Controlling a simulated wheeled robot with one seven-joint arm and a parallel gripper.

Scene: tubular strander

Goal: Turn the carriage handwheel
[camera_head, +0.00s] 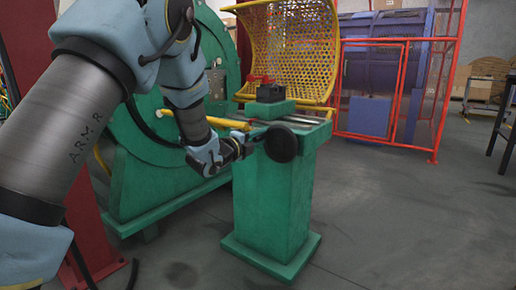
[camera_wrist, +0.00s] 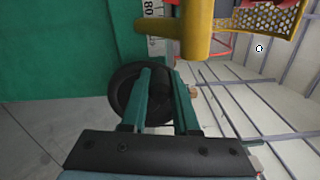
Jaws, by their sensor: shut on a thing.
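The carriage handwheel (camera_head: 281,144) is a dark round wheel on the front end of the green carriage pedestal (camera_head: 272,195). In the wrist view the black wheel (camera_wrist: 122,88) shows its rim behind and left of my fingers. My gripper (camera_head: 243,147) is at the left side of the wheel in the head view. In the wrist view my gripper (camera_wrist: 162,78) has its two green fingers reaching to the wheel, shut on part of it. Exactly which part is between the fingertips is hard to see.
A yellow bar (camera_head: 228,123) runs just above my gripper. A yellow mesh guard (camera_head: 290,45) stands open behind the carriage. The green machine body (camera_head: 160,150) is to the left. A red-framed fence (camera_head: 385,95) stands behind. The floor (camera_head: 400,220) at the right is clear.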

